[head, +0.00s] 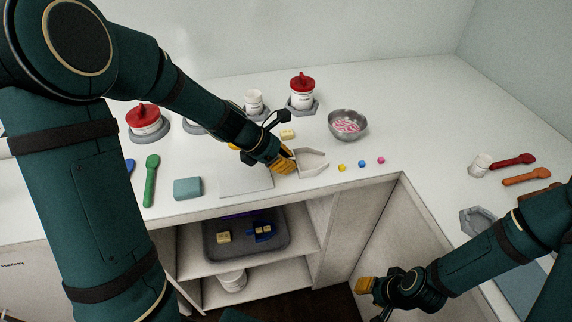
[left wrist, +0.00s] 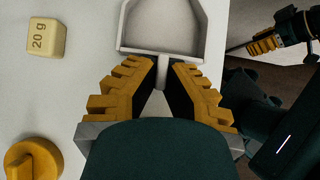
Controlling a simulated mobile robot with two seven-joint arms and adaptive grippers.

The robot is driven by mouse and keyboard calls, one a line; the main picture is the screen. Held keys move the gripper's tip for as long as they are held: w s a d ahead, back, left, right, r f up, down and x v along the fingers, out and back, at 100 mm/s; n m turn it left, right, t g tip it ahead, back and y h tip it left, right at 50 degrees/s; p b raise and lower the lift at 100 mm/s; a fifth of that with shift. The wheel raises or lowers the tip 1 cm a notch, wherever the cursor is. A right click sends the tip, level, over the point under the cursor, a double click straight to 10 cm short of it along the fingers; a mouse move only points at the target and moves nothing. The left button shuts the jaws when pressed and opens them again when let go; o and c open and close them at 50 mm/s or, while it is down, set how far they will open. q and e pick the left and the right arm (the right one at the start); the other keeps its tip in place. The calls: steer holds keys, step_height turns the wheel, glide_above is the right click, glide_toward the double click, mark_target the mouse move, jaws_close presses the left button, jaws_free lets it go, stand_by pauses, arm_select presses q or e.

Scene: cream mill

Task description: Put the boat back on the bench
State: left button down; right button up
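The boat (head: 312,163) is a pale, open, angular scoop-like tray with a short handle. It is at the middle of the bench (head: 405,125), near the front edge; I cannot tell whether it touches the bench or is just above it. In the left wrist view the boat (left wrist: 121,35) is empty, its handle toward me. My left gripper (head: 288,166) is shut on that handle, with a fingertip on each side of it in the left wrist view (left wrist: 164,70). My right gripper (head: 368,286) is low, in front of the bench; its finger opening is unclear.
A steel bowl (head: 348,124) with pink strands stands behind right. Small cubes (head: 362,164) lie right of the boat. A yellow 20 g block (left wrist: 46,38) is to its left. Red-lidded jars (head: 302,93) stand behind. A grey tray (head: 212,252) is on the shelf below.

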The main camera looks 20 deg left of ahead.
arm_select(q)
steer(key=shift+r, duration=0.1)
steer(key=c, duration=1.1)
jaws_free()
steer(key=shift+f, duration=0.2)
steer(key=shift+c, duration=0.2)
steer(key=shift+a+r, duration=0.15)
steer(key=shift+r, duration=0.35)
steer(key=p+v, duration=0.4)
steer(key=v, duration=0.7)
steer(key=shift+s+p, duration=0.25)
steer(key=shift+p, duration=0.15)
